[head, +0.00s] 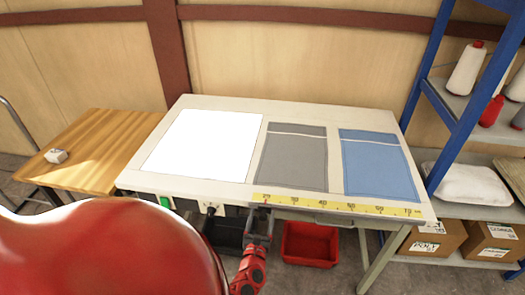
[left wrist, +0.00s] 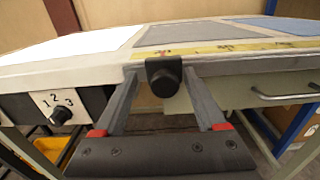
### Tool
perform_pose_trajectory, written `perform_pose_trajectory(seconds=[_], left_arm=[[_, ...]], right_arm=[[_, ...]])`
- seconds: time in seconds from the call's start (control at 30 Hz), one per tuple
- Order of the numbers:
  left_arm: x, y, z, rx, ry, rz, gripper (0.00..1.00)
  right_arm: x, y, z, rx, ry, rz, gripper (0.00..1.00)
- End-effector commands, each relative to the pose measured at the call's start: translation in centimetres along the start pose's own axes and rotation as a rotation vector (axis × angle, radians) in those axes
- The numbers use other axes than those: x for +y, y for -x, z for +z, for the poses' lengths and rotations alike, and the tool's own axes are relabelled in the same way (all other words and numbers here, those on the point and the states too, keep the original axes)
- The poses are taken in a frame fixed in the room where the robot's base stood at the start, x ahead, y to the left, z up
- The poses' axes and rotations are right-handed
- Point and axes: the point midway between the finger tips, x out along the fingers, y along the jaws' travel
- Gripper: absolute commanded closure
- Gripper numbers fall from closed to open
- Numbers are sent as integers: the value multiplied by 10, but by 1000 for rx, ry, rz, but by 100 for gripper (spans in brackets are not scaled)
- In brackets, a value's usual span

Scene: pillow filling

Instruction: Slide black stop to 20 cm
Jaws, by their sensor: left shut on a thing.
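The black stop (left wrist: 163,76) sits on the table's front edge, near the left end of the yellow ruler (left wrist: 240,46), in the left wrist view. My left gripper (left wrist: 163,84) has its two fingers on either side of the stop and is shut on it. In the head view the ruler (head: 338,206) runs along the front right edge of the table, with small numbers that seem to start near 20 at the left. My left gripper (head: 262,226) is just below that left end there. The exact reading at the stop is too small to tell. My right gripper is not in view.
The white table (head: 222,190) bears a white sheet (head: 203,142), a grey pocket piece (head: 292,160) and a blue one (head: 378,166). A numbered knob (left wrist: 60,115) is left of the stop. A red bin (head: 310,244) is underneath. A blue shelf rack (head: 437,100) stands right.

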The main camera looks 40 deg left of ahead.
Motion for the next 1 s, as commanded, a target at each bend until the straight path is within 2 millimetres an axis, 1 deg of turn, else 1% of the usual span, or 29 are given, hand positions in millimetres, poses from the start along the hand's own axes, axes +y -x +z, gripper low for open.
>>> perform_pose_trajectory(seconds=[0.17, 0.27, 0.37, 0.57, 0.6, 0.8, 0.9, 1.0], left_arm=[[0, 5, -1, 1, -1, 0, 32], [-1, 17, -3, 3, 1, -6, 32], [0, 35, -4, 4, 1, -4, 32], [-1, 80, -7, 4, 0, -6, 32], [-1, 89, -7, 7, 0, -8, 32], [-1, 131, -9, 3, 0, -7, 32], [0, 147, -8, 5, 0, -3, 32], [-1, 160, -6, 0, 2, -6, 32]], right_arm=[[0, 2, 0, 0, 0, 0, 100], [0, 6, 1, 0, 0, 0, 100], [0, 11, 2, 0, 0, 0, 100], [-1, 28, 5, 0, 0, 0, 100], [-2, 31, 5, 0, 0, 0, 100], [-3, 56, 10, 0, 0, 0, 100], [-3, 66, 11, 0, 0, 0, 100], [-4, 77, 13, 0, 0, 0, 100]])
